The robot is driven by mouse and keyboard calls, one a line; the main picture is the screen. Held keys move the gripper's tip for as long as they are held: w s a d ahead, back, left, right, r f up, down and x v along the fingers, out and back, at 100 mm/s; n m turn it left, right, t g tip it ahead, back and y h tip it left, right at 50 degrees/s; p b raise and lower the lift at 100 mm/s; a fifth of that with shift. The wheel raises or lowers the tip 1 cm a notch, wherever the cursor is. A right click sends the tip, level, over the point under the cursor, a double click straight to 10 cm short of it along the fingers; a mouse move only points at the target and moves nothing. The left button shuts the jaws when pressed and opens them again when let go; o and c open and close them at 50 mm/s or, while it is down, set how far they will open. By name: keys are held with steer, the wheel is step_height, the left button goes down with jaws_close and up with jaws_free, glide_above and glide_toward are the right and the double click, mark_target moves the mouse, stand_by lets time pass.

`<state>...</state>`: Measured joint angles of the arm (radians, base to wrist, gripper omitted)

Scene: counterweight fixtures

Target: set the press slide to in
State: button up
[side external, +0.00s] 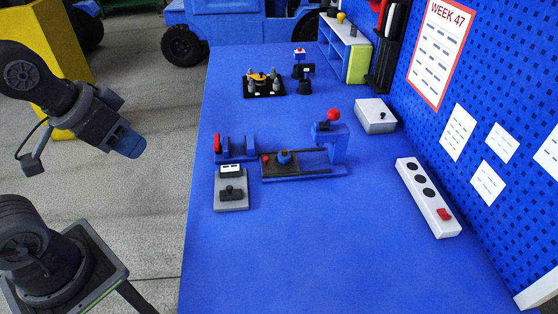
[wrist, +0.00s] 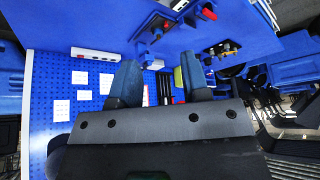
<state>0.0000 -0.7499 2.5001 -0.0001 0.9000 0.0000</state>
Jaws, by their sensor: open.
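The press (side external: 335,145) stands mid-table in the side external view, a blue frame with a red-ball lever on its right post. Its slide, a dark plate (side external: 270,173) with a small red knob and a blue round piece on top, sits on the rails toward their left end, apart from the post. My gripper (side external: 131,148) is in the air left of the table, well away from the press and touching nothing. In the wrist view my gripper (wrist: 160,80) has its two blue fingers apart with nothing between them. The press shows only small and tilted at that view's top.
A grey box with a black handle (side external: 231,194) sits just in front of the press's left end. A blue block with a red knob (side external: 235,148) is beside the rails. A white box (side external: 376,116) and a power strip (side external: 428,197) stand right. The table's front is clear.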

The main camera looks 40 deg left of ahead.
steer(key=shift+c, duration=0.2)
stand_by(0.3)
steer(key=shift+w+r, duration=0.1)
steer(key=shift+c, duration=0.8)
steer(key=w+n, duration=0.1)
steer(key=w, duration=0.1)
steer(key=w+r+n+g, duration=0.1)
steer(key=w+n, duration=0.1)
steer(key=w, duration=0.1)
steer(key=w+n, duration=0.1)
steer(key=w, duration=0.2)
steer(key=shift+a+r+g+h, duration=0.1)
steer(key=shift+r+g+h, duration=0.2)
steer(key=shift+r+h, duration=0.1)
steer(key=shift+c, duration=0.3)
steer(key=w+a+f+n+g+h, duration=0.25)
steer(key=w+f+n, duration=0.5)
steer(key=w, duration=0.55)
steer(key=w+a+f+n+g+h, duration=0.1)
steer(key=w+a+f+n+g, duration=0.15)
steer(key=w+f+n, duration=0.75)
steer(key=d+f+m, duration=0.1)
steer(key=f, duration=0.2)
steer(key=w+d+f+m, duration=0.1)
steer(key=d+f, duration=0.1)
steer(key=f, duration=0.2)
steer(key=w+d+f+m+t, duration=0.1)
steer(key=d+f, duration=0.1)
steer(key=f, duration=0.2)
steer(key=shift+m, duration=0.25)
